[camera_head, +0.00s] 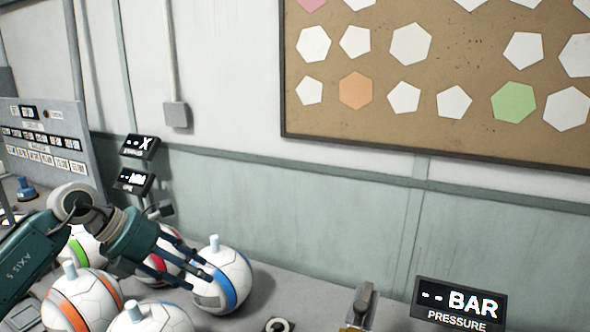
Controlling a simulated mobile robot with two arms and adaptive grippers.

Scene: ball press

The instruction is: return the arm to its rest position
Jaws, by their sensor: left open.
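My left gripper (200,272) comes in from the left on a dark green arm. Its thin dark fingers are apart and lie in front of the white ball with a blue stripe (236,272). From this view I cannot tell whether they touch that ball. I see nothing held between them. My right gripper is not in view.
More white balls with pegs stand close by: one with an orange stripe (82,302), one at the bottom edge (150,318), others partly behind my arm. A pressure display (458,305) stands at the right. A pinboard (440,140) hangs on the wall. The counter (312,296) is partly clear.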

